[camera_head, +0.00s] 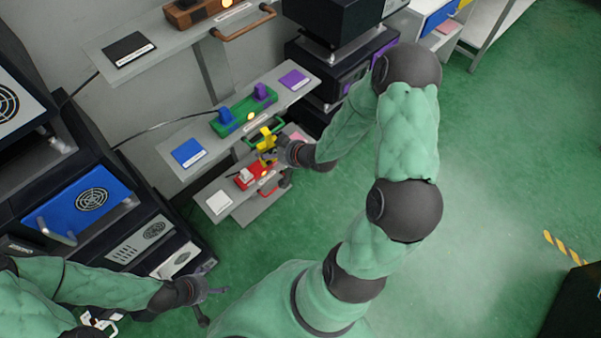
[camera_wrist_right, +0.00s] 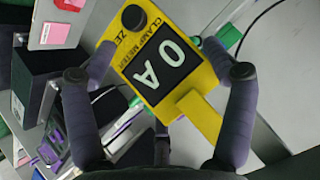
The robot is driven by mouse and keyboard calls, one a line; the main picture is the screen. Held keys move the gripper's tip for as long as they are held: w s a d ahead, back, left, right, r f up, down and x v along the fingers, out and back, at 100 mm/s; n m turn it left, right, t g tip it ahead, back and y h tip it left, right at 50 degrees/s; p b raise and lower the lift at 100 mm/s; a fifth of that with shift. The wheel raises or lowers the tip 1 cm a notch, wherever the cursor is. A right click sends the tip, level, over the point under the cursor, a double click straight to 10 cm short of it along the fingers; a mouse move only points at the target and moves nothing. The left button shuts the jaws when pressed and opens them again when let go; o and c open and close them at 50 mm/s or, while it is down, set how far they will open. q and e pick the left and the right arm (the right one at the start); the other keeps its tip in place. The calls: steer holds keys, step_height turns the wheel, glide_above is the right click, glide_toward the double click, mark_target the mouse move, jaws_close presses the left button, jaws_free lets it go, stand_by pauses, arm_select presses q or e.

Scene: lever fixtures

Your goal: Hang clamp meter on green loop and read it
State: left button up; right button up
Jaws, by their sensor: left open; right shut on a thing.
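The yellow clamp meter (camera_head: 266,139) is in my right gripper (camera_head: 282,150), in front of the green fixture (camera_head: 243,111). In the right wrist view the clamp meter (camera_wrist_right: 168,75) sits tilted between the fingers of my right gripper (camera_wrist_right: 160,85), its display facing the camera and reading "0 A". The green loop (camera_head: 279,126) sticks out from the green fixture's shelf, close to the meter. Whether the meter's jaw is around the loop or only beside it, I cannot tell. My left gripper (camera_head: 208,289) is open and empty at the lower left, well away from the meter.
The green fixture has blue and purple levers. A red fixture (camera_head: 259,177) on a shelf sits just below the meter. A wooden fixture with a brown loop (camera_head: 245,26) is above. Dark cabinets (camera_head: 130,215) stand left. Green floor (camera_head: 480,190) is open to the right.

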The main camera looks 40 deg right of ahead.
steer(key=s+d+f+n+y+b, duration=0.2)
steer(key=s+d+f, duration=0.3)
steer(key=s+f, duration=0.3)
steer(key=w+a+f+b, duration=0.1)
steer(key=w+b, duration=0.3)
steer(key=w, duration=1)
steer(key=shift+g, duration=0.3)
stand_by(0.5)
steer(key=o, duration=1.3)
steer(key=shift+s, duration=0.1)
